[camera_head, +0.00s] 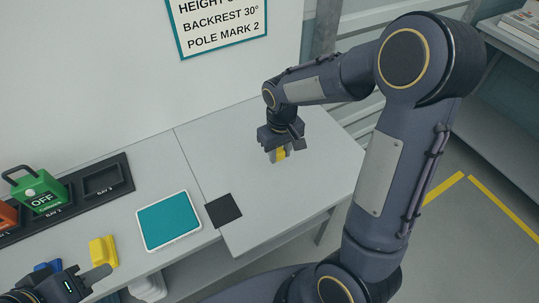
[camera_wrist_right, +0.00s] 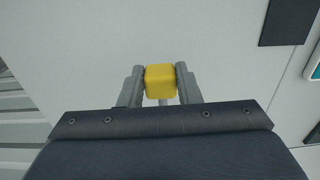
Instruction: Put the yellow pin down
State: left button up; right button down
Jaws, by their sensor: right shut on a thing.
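My right gripper (camera_head: 279,153) is shut on the yellow pin (camera_head: 281,155) over the right part of the grey table. In the right wrist view the pin's square yellow top (camera_wrist_right: 160,81) sits between the two fingers of the right gripper (camera_wrist_right: 160,88). Whether the pin's lower end touches the table cannot be told. My left gripper (camera_head: 95,276) is at the bottom left, near another yellow piece (camera_head: 103,251) and a blue piece (camera_head: 47,267); its jaw opening is not clear.
A black square (camera_head: 223,210) lies left of the right gripper, also in the wrist view (camera_wrist_right: 289,22). Beyond it is a white-rimmed teal pad (camera_head: 169,220). The tabletop (camera_head: 310,160) around the pin is clear.

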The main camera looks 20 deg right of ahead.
aim_at(280, 160)
jog(key=shift+f, duration=3.2)
jog(key=shift+f, duration=0.1)
jog(key=c, duration=1.1)
grip_release()
jog(key=shift+o, duration=0.2)
notch_tip(280, 160, up, 12)
jog(key=shift+r, duration=0.15)
